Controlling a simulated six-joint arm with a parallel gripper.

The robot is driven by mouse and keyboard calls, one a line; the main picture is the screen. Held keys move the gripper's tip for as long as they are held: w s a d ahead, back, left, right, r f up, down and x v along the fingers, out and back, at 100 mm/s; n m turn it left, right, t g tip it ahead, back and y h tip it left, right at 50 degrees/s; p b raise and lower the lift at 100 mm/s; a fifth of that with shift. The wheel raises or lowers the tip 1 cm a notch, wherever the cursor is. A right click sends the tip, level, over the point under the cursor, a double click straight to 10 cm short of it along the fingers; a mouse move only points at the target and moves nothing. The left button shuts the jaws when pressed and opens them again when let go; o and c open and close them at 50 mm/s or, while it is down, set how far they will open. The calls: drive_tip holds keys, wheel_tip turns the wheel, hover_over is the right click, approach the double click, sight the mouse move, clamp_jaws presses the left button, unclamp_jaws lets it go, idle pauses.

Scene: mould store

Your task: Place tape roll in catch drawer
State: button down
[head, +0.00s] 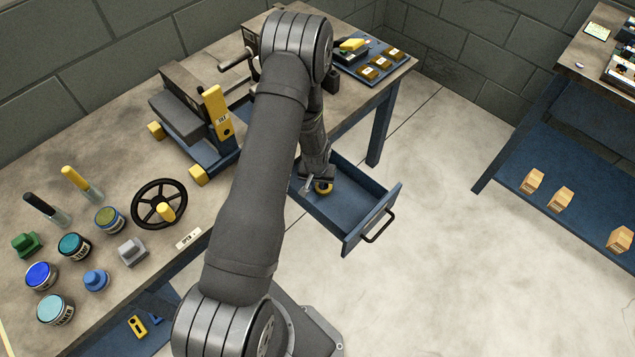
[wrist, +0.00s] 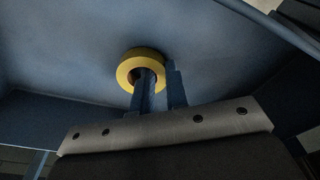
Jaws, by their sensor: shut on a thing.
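The yellow tape roll (head: 325,188) is at the left inner part of the open blue catch drawer (head: 352,207), low inside its walls. My gripper (head: 317,184) points down into the drawer and is shut on the roll. In the wrist view the roll (wrist: 125,72) shows as a yellow ring with a dark hole. One finger of my gripper (wrist: 160,88) passes into the hole and the other lies outside the ring. The drawer's bare blue floor (wrist: 70,45) lies behind the roll. Whether the roll touches the floor I cannot tell.
The drawer's black handle (head: 378,226) faces the clear floor. The workbench (head: 120,190) carries a press with a yellow lever (head: 216,112), a black handwheel (head: 160,203) and several tins. A second bench (head: 535,100) stands at the right.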

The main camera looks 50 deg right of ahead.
sight(317, 189)
drive_tip(key=shift+f, duration=0.1)
drive_tip(key=c, duration=1.4)
unclamp_jaws()
drive_tip(key=shift+c, duration=0.2)
wheel_tip(317, 189, up, 12)
drive_tip(key=a, duration=0.1)
drive_tip(key=shift+s, duration=0.4)
drive_tip(key=shift+a, duration=0.1)
